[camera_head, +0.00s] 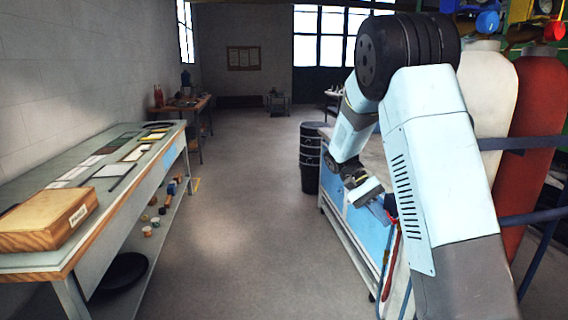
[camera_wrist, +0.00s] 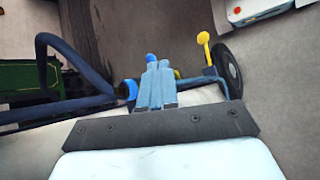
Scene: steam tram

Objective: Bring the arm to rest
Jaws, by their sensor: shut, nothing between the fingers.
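My gripper (camera_head: 380,208) points down and to the right beside that cabinet.
A workbench (camera_head: 150,185) with a wooden box (camera_head: 45,220) runs along the left. Cream (camera_head: 488,90) and red (camera_head: 540,130) cylinders stand at right behind blue rails (camera_head: 530,215). Black drums (camera_head: 310,155) stand beyond the blue-sided cabinet (camera_head: 362,235). The middle floor is clear.

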